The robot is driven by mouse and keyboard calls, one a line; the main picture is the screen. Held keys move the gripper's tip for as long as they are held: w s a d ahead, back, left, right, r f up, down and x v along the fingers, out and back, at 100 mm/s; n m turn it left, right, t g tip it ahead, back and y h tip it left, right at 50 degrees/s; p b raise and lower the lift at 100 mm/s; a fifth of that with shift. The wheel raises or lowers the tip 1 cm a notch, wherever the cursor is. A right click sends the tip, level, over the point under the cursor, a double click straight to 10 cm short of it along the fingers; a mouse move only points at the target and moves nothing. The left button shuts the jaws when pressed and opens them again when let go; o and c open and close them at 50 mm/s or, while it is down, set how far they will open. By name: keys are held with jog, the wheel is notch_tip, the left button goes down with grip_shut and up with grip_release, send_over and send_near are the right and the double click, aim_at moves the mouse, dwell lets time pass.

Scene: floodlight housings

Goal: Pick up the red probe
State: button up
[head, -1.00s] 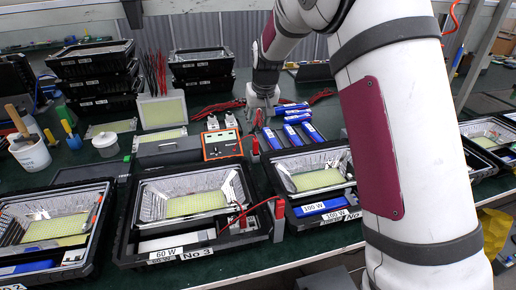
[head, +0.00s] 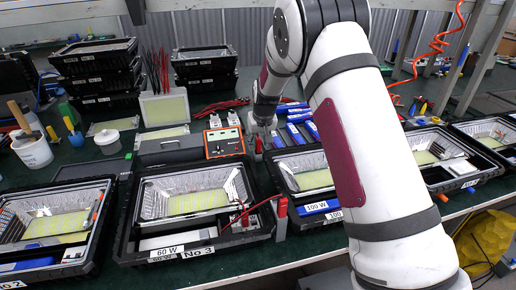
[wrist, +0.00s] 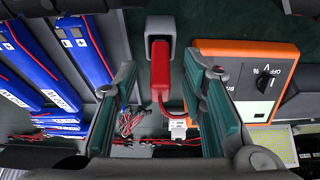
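The red probe (wrist: 160,72) stands in a grey holder at the top middle of the wrist view, with a red lead curving off its lower end. In the head view, a red probe (head: 258,145) shows just right of the orange meter, partly hidden by my gripper (head: 263,123). In the wrist view my gripper (wrist: 160,82) is open, one teal-padded finger on each side of the probe. I see gaps on both sides; I cannot tell how far above the probe the fingertips are.
The orange meter (wrist: 262,80) is close to the right finger. Blue packs (wrist: 35,65) lie left of the left finger. Red and black leads lie below. Black trays holding floodlight housings (head: 195,200) line the bench front, with another red probe (head: 282,208) beside one.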

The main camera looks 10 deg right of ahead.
jog(key=shift+x, duration=0.85)
jog(key=shift+r, duration=0.1)
grip_shut()
